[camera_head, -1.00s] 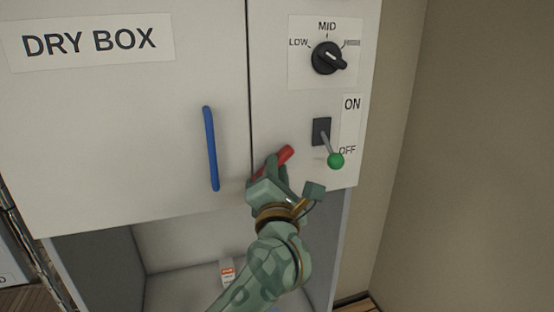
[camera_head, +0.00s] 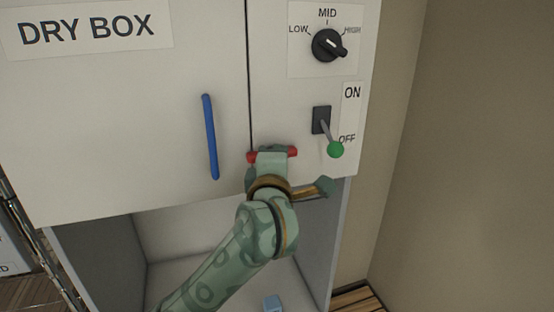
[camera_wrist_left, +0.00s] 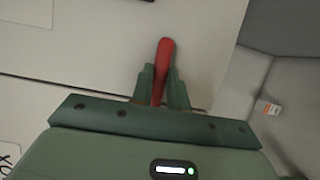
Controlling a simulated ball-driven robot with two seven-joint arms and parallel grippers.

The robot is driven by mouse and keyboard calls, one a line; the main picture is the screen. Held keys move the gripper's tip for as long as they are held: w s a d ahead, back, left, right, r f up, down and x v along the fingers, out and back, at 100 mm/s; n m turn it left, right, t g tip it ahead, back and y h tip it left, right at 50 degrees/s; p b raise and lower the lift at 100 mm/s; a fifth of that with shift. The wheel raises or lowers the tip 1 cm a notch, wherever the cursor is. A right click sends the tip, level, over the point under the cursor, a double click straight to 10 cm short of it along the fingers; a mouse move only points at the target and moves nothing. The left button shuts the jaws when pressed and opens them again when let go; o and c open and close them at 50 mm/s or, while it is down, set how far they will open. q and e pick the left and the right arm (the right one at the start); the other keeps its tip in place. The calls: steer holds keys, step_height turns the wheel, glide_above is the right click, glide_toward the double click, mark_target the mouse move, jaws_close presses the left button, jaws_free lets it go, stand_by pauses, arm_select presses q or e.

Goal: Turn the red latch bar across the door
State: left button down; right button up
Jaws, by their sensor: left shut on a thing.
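The red latch bar (camera_head: 292,152) lies about level near the seam at the right edge of the dry box door (camera_head: 120,130). Its left end reaches the seam and its right end lies on the side panel; my gripper hides its middle. My left gripper (camera_head: 272,158) is shut on the bar. In the left wrist view the red latch bar (camera_wrist_left: 164,60) stands between the two fingers of my left gripper (camera_wrist_left: 162,85). My right gripper is in neither view.
A blue handle (camera_head: 210,137) stands on the door, left of my gripper. A switch with a green knob (camera_head: 335,149) sits close on the right, its lever pointing toward OFF. A black dial (camera_head: 327,45) is above. An open bay is below the door.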

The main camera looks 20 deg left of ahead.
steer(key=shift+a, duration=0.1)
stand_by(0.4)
arm_select(q)
steer(key=c, duration=1.4)
jaws_free()
steer(key=shift+w+a, duration=0.1)
steer(key=shift+o, duration=0.2)
steer(key=shift+f, duration=0.1)
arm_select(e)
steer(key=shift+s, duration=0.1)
